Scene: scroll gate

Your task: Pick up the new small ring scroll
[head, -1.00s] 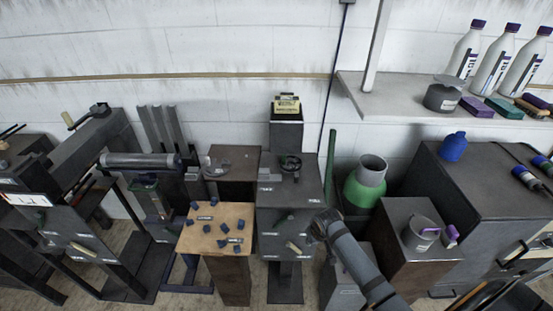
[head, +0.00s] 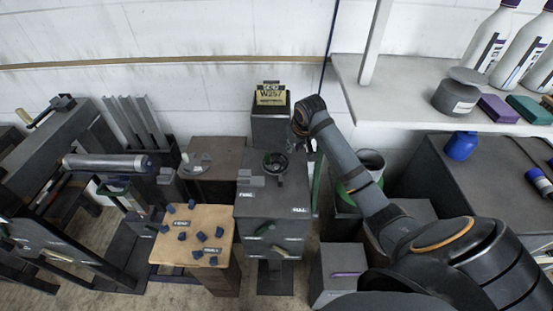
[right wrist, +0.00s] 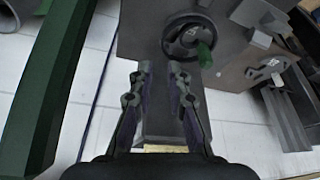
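Several small dark blue pieces (head: 194,224) lie on the wooden-topped table (head: 165,250). They are in two groups beside small labels; the nearer label (head: 211,249) seems to read "SMALL". I cannot tell which piece, if any, is the new small ring scroll. My right gripper (right wrist: 162,72) is open and empty in the right wrist view, its fingers pointing toward the grey machine with the handwheel (right wrist: 190,38). In the head view it is largely hidden by its own arm, to the right of that machine (head: 262,218). My left gripper is not in view.
A yellow-labelled block (head: 270,95) sits on a dark post behind the machine. A green container (head: 371,162) is partly hidden behind my right arm. A shelf (head: 400,95) with bottles is at the right. A roller frame (head: 105,162) stands left of the table.

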